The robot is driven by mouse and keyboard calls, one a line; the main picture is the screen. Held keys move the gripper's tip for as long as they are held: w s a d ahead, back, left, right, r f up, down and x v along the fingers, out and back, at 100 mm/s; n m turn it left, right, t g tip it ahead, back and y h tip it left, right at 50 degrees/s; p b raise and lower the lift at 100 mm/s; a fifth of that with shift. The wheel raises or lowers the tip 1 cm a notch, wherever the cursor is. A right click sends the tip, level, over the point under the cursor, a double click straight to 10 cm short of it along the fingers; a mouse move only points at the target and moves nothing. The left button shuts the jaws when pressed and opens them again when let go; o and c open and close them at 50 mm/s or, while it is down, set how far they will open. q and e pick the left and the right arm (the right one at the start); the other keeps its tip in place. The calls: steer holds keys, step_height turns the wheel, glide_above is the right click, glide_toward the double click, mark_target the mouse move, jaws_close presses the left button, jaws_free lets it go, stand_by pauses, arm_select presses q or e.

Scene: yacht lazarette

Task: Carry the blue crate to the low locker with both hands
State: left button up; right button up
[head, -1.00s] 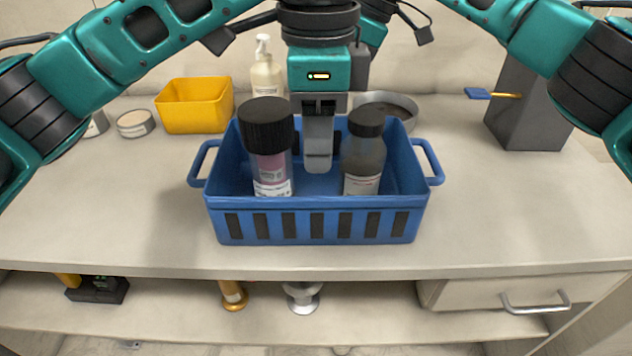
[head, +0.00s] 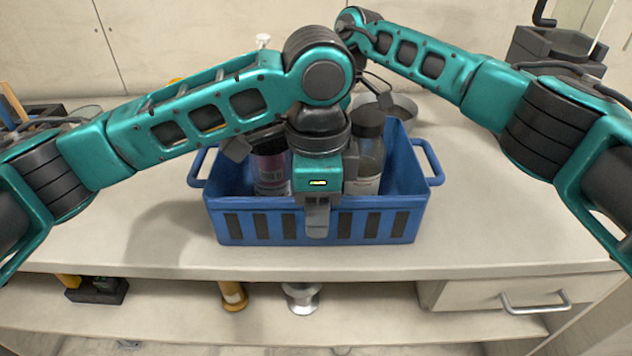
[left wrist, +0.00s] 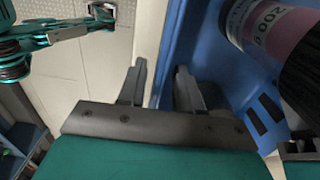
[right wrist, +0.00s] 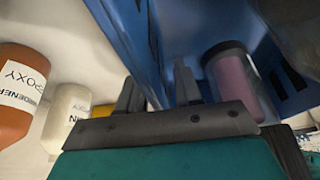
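The blue crate (head: 236,204) stands upright on the bench, a handle at each end and dark slots along its front. Inside are a black-capped bottle with a pinkish label (head: 271,172) and a dark bottle (head: 368,150). My left gripper (head: 317,230) points down at the middle of the front wall. In the left wrist view its fingers (left wrist: 160,82) are apart, astride that wall, with a gap showing. My right gripper is hidden behind my left arm in the head view; in the right wrist view its parted fingers (right wrist: 156,90) straddle the back wall. I cannot make out the low locker for certain.
Bottles marked epoxy (right wrist: 20,95) stand beyond the back wall. The bench is clear left and right of the crate. Below is an open shelf (head: 170,315) with fittings, and a drawer (head: 505,295) at right.

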arm_select(q)
steer(key=shift+c, duration=0.4)
arm_select(e)
steer(key=shift+c, duration=0.4)
arm_select(q)
jaws_close()
arm_select(e)
jaws_close()
arm_select(q)
steer(key=shift+r, duration=0.1)
arm_select(e)
steer(key=shift+r, duration=0.15)
